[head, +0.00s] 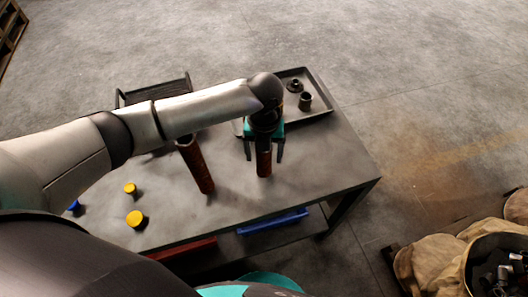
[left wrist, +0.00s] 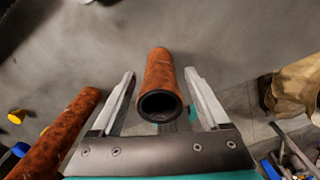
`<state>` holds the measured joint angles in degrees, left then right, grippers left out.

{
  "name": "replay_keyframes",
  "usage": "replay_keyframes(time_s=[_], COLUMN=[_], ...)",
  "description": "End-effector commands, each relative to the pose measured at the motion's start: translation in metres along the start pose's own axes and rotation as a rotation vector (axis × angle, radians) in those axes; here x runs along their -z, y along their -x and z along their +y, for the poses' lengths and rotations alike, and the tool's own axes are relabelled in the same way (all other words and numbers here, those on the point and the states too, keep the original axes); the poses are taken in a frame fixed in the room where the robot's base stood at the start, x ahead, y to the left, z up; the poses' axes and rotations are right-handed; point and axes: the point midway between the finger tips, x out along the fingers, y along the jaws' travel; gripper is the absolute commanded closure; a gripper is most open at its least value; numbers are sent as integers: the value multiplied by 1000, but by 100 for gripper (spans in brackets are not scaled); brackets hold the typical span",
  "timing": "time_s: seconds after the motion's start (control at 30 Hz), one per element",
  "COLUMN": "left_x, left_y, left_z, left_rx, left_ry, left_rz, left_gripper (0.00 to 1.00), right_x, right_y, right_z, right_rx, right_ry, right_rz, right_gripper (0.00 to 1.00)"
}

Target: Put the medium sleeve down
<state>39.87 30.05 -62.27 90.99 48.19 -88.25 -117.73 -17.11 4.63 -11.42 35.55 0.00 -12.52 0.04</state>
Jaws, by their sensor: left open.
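The medium sleeve (head: 264,164), a rust-brown hollow tube, appears upright on the grey table (head: 310,185). My left gripper (head: 264,155) is over it from above, with a finger on either side. In the left wrist view the sleeve (left wrist: 161,85) shows its dark open end between the spread fingertips (left wrist: 160,78), with a gap on both sides. The gripper is open. My right gripper is not in view.
A longer rust-brown tube (head: 200,168) stands left of the gripper, close by. A dark tray (head: 322,112) with small dark parts (head: 305,101) lies behind. Yellow-topped pieces (head: 135,218) are at the front left. The table's right end is clear.

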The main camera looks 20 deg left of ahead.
Motion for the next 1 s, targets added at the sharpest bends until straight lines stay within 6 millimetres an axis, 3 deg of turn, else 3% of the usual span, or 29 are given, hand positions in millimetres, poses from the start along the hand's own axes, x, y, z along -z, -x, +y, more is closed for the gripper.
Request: replay_keyframes(time_s=[0.17, 0.6, 0.8, 1.0], left_x=[-1, -1, -1, 0], left_y=[16, 105, 122, 124], left_z=[0, 0, 0, 0], left_rx=[2, 2, 1, 1], left_ry=[0, 1, 1, 1], left_rz=[-3, -3, -1, 0], left_gripper=[22, 22, 22, 22], right_x=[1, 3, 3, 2], right_y=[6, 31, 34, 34], right_z=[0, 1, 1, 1], right_rx=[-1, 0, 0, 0], right_ry=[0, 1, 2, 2], right_rz=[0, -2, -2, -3], right_gripper=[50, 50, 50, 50])
